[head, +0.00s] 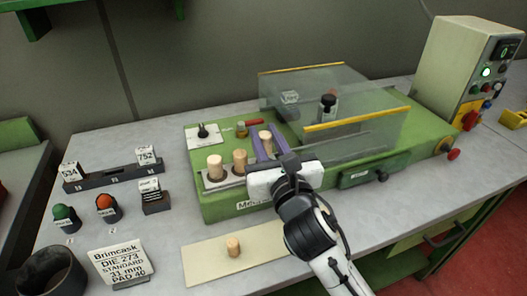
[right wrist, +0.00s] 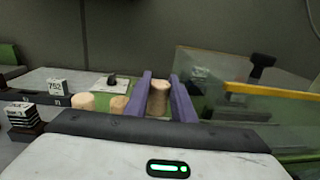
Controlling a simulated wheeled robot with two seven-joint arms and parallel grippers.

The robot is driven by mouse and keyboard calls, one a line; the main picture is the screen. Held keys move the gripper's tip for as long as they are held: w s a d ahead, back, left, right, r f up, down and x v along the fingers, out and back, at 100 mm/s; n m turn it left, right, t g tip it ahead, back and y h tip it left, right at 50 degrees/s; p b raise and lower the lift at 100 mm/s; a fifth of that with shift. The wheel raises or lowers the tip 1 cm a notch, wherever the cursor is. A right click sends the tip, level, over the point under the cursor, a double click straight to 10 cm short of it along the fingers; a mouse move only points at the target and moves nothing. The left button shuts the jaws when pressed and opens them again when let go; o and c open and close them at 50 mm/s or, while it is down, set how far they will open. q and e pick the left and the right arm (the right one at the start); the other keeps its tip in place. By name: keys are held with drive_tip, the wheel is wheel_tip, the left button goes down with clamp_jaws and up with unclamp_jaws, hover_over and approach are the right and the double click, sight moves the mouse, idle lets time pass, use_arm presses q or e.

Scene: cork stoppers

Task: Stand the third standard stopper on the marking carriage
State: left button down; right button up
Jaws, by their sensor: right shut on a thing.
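My right gripper (head: 264,147) is shut on a cork stopper (head: 266,138), one purple finger on each side of it. The held stopper is upright, above the right end of the carriage (head: 222,184) at the front left of the green machine. Its lower end is hidden, so I cannot tell whether it touches the carriage. Two stoppers (head: 215,166) (head: 239,160) stand on the carriage to its left. The right wrist view shows the held stopper (right wrist: 158,98) between the fingers (right wrist: 162,95), with the two others to the left. My left gripper is out of view.
Another stopper (head: 232,246) stands on the beige mat (head: 204,261) in front. A clear guard (head: 350,95) with yellow edges rises right of the gripper. Left are a dark rack (head: 113,177), a green knob (head: 63,212), a red knob (head: 105,202) and a die sign (head: 118,262).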

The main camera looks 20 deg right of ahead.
wheel_tip(320, 180, down, 3)
drive_tip(key=shift+r+b, duration=0.1)
drive_tip(key=shift+b, duration=0.2)
drive_tip(key=shift+f, duration=0.2)
drive_tip(key=shift+f, duration=0.15)
drive_tip(key=o, duration=0.7)
drive_tip(key=s+b, duration=0.1)
drive_tip(key=s, duration=1.1)
drive_tip(key=shift+a+r, duration=0.2)
drive_tip(key=shift+a, duration=0.05)
